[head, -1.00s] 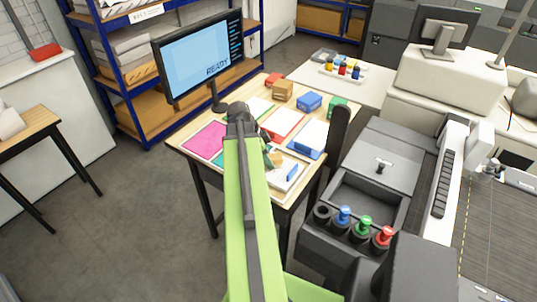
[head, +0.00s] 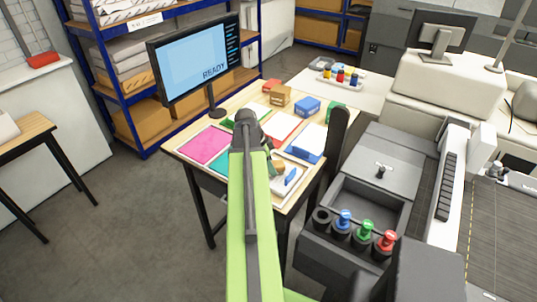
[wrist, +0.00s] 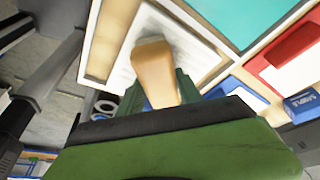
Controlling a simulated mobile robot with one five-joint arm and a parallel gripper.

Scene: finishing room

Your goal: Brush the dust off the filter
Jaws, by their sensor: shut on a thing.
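A brush with a rounded tan wooden handle (wrist: 152,72) is in my gripper (wrist: 172,98), whose green jaws are shut on it. In the head view the handle (head: 279,166) shows as a small tan patch beside my gripper (head: 270,158), which my arm partly hides. Under the brush lies a white, ridged panel that looks like the filter (wrist: 137,48), in a light wooden tray (wrist: 98,52). The tray is at the table's near right corner in the head view. I cannot make out dust.
Pink (head: 203,145) and teal sheets, a red-edged tray and a blue clip or block (head: 303,154) crowd the table (head: 182,142). A monitor (head: 195,62) stands at the back left. A dark bin with coloured bottles (head: 364,229) is to the right.

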